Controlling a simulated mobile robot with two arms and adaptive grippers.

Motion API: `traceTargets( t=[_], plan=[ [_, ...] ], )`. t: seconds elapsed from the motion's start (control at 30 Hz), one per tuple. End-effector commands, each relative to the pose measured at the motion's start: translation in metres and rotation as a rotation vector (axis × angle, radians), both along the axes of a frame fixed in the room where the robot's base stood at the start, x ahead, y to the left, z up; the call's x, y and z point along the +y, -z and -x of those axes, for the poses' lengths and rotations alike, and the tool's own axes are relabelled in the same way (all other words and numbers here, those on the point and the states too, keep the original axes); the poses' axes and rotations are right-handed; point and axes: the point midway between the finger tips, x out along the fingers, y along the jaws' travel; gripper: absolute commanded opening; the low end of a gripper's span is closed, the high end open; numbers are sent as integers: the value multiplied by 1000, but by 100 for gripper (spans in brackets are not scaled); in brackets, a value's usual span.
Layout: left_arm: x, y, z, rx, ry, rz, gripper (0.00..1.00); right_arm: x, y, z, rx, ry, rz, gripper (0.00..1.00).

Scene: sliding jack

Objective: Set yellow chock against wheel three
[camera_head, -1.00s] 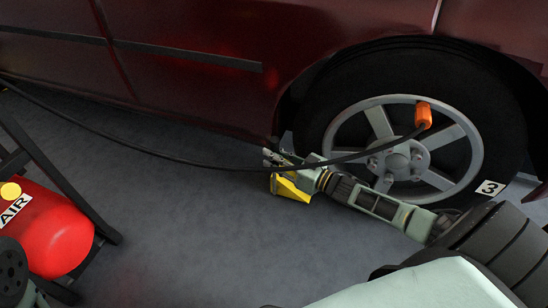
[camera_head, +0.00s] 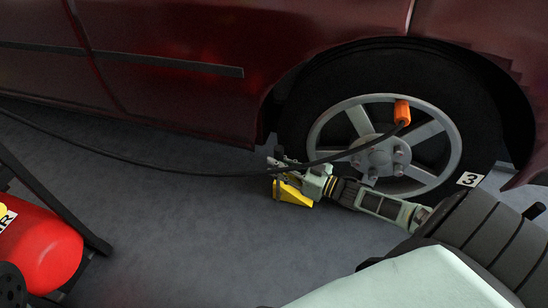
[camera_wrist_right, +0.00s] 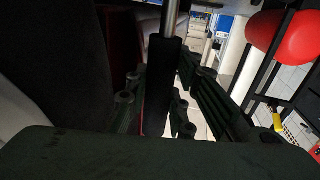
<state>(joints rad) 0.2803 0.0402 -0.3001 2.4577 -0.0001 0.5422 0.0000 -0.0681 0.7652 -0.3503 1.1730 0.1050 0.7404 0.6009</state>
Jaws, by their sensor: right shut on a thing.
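The yellow chock (camera_head: 293,193) is a small wedge just above or on the floor, at the lower left of wheel three's tyre (camera_head: 296,120) in the head view. My right gripper (camera_head: 289,172) is shut on it, its arm reaching in from the right across the front of the wheel. I cannot tell whether the chock touches the tyre. The wheel carries a white "3" tag (camera_head: 470,180). My left gripper is not in view.
A black hose (camera_head: 200,174) runs from the left to an orange fitting (camera_head: 402,112) at the wheel, passing close above my right gripper. The dark red car (camera_head: 170,85) fills the back. A red air tank (camera_head: 40,255) stands at the lower left. The grey floor between is clear.

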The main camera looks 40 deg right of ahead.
Motion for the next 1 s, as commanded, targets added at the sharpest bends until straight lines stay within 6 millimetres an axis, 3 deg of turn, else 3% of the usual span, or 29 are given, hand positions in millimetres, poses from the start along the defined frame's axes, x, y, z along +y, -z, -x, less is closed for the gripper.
traceTargets(
  t=[1.0],
  plan=[
    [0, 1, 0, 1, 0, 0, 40, -6, 2, 7, -8, -2, 1, 0]
  ],
)
